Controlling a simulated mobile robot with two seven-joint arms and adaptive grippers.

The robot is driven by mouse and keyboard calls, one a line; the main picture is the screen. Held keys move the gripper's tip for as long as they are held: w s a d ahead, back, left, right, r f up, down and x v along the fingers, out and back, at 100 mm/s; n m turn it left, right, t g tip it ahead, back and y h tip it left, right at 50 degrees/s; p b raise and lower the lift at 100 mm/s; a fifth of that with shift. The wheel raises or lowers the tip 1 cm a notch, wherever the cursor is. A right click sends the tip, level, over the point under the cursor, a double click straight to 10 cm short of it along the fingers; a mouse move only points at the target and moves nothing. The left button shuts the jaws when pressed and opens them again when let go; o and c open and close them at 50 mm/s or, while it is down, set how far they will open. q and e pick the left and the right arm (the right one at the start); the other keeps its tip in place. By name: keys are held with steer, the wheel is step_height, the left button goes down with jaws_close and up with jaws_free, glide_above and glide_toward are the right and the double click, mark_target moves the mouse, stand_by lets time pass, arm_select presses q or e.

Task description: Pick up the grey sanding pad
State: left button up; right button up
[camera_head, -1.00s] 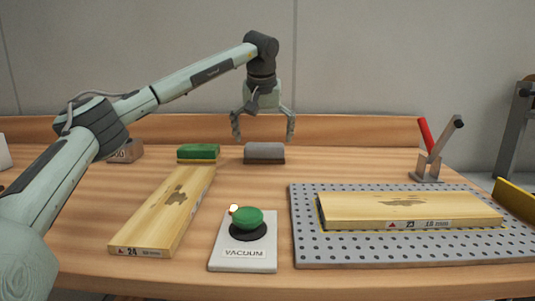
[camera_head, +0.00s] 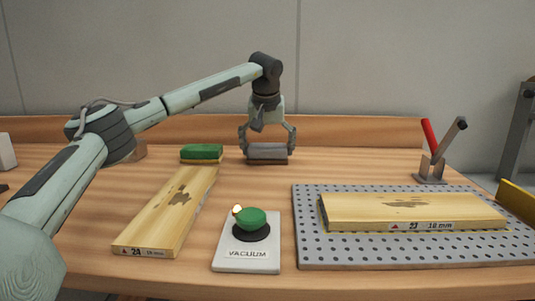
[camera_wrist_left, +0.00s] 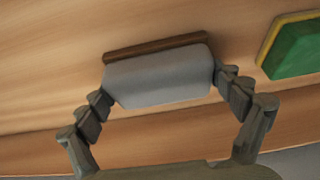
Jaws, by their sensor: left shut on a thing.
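The grey sanding pad (camera_head: 267,152) rests at the back of the wooden table, a grey block with a brown lower layer. My left gripper (camera_head: 268,153) has come down over it from above, with one finger at each end of the pad. In the left wrist view the pad (camera_wrist_left: 158,78) sits between the two fingertips of the left gripper (camera_wrist_left: 165,88), which is shut on it. The pad appears to be still on the table. My right gripper is not in view.
A green sanding pad (camera_head: 201,152) lies just left of the grey one. A wooden board (camera_head: 165,215), a vacuum button (camera_head: 250,218) and a perforated plate (camera_head: 400,252) bearing another board (camera_head: 400,210) are in front. A red-handled clamp (camera_head: 431,160) stands right.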

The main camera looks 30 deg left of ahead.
mark_target(268, 144)
arm_select(q)
steer(key=shift+r, duration=0.65)
step_height(268, 144, up, 3)
steer(key=shift+f, duration=0.15)
steer(key=s+r, duration=0.1)
steer(key=s+a+r, duration=0.1)
steer(key=s, duration=0.1)
steer(key=s+a+r, duration=0.2)
steer(key=s+r, duration=0.3)
steer(key=s, duration=0.3)
steer(key=shift+a+b, duration=0.25)
steer(key=shift+b, duration=0.1)
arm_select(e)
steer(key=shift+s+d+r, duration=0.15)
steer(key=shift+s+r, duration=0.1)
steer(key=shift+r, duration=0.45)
